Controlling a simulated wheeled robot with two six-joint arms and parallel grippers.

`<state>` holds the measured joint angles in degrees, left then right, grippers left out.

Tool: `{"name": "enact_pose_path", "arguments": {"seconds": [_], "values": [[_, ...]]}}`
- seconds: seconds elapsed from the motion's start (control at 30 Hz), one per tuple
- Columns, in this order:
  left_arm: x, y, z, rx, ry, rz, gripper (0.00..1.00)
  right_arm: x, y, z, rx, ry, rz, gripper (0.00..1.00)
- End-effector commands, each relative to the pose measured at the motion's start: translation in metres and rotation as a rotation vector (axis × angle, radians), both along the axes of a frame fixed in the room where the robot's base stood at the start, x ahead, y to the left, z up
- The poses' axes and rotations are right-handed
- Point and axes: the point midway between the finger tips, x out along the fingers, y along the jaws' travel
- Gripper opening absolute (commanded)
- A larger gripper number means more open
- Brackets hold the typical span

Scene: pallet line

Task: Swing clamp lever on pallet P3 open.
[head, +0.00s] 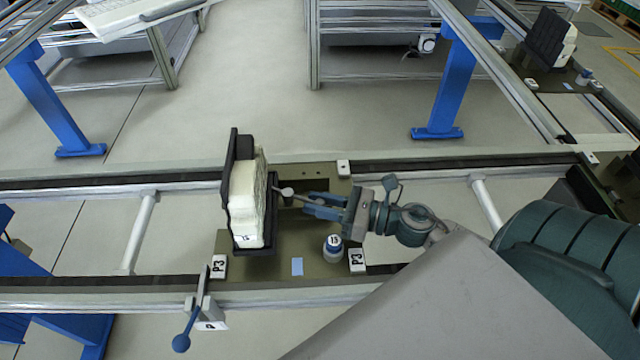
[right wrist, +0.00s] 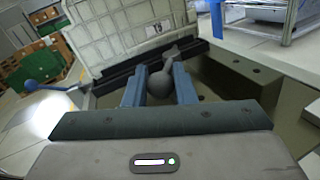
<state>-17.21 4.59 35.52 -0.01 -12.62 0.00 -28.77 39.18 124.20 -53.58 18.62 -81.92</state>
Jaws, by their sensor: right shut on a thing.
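Pallet P3 (head: 310,262) is an olive plate on the conveyor rails, marked with white P3 labels. A cream block (head: 246,205) stands on it against a black fixture (head: 230,180). The clamp lever (head: 287,191) is a grey rod with a ball knob beside the block's right side. My right gripper (head: 308,204) reaches in from the right. In the right wrist view its blue fingers are shut on the lever's grey ball knob (right wrist: 161,86), with the rod running toward the block. The lever's pivot is hard to make out. My left gripper is not in view.
A small white and blue cylinder (head: 333,248) stands on the pallet just below my right gripper. A blue-knobbed stop lever (head: 182,342) is on the front rail. Another loaded pallet (head: 552,80) sits at the upper right. The rails left of P3 are clear.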

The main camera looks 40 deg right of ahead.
Motion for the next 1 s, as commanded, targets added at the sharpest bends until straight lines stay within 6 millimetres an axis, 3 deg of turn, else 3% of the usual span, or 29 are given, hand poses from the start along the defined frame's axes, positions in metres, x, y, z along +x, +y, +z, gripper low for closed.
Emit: {"name": "enact_pose_path", "arguments": {"seconds": [0.07,0.1,0.2,0.67,1.0], "values": [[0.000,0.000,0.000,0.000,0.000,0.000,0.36,0.000,0.000,0.000,0.000,0.000,0.000,0.00],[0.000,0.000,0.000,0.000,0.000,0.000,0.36,0.000,0.000,0.000,0.001,0.001,0.000,0.26],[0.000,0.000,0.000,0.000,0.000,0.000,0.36,0.000,0.000,0.000,0.001,0.000,0.001,0.43],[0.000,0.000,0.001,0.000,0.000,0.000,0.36,-0.001,-0.001,0.000,0.001,0.002,0.002,0.43],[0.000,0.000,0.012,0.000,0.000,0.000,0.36,-0.015,-0.011,0.001,0.000,0.005,0.007,0.43]]}}
